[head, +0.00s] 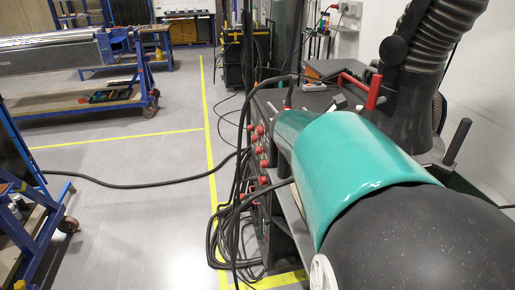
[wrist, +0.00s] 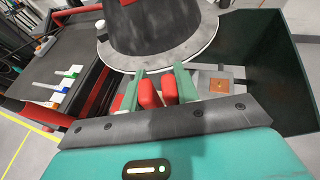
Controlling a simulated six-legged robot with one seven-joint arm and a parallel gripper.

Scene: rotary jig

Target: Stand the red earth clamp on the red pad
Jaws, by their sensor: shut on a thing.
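My gripper (wrist: 159,88) has green fingers and is shut on the red earth clamp (wrist: 148,93), which shows as two upright red parts side by side between them in the wrist view. The clamp's lower end is hidden behind the gripper's dark front edge. I cannot make out the red pad in either view. A small orange-brown square (wrist: 222,85) lies on a pale plate just right of the fingers. In the head view my teal arm link covers the gripper, and I cannot tell the held clamp there.
A large dark round body (wrist: 150,30) with a pale rim stands close beyond the fingers. A deep dark-green bin (wrist: 262,65) is at right. A dark top with white, green and blue handled items (wrist: 68,75) is at left. Black cables (head: 235,225) hang beside the machine; grey floor (head: 120,215) is open left.

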